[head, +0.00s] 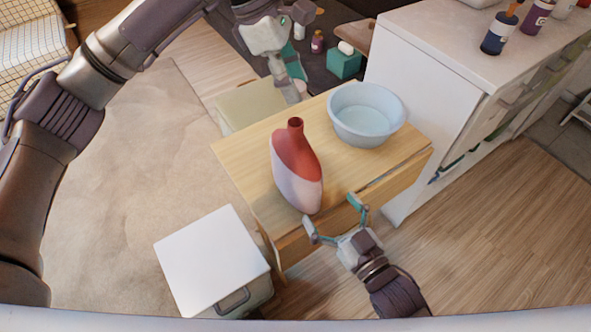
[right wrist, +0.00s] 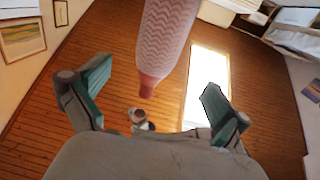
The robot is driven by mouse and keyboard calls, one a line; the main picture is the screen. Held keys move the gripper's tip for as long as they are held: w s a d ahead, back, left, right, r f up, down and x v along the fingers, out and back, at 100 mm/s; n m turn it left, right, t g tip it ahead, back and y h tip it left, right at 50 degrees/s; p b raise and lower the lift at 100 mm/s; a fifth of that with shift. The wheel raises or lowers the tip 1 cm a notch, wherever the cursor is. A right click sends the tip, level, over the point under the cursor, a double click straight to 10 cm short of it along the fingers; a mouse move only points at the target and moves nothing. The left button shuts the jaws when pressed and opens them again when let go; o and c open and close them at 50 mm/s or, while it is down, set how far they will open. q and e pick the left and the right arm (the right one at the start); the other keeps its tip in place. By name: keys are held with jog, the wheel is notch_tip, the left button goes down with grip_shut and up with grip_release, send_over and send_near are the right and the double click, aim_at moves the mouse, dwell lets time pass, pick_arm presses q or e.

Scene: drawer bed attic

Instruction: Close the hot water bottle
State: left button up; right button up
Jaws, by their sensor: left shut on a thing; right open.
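A pale blue basin (head: 366,115) stands right of the bottle on the wooden table (head: 237,152). A white counter (head: 440,32) with several bottles borders the right.

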aim_at(300, 168)
jog(key=x, duration=1.2)
jog(key=c, duration=1.7)
pick_arm(q)
jog(key=shift+f, duration=2.5)
jog(key=shift+f, duration=0.85)
jog(key=shift+d+f, duration=0.1)
jog(key=shift+f, duration=0.45)
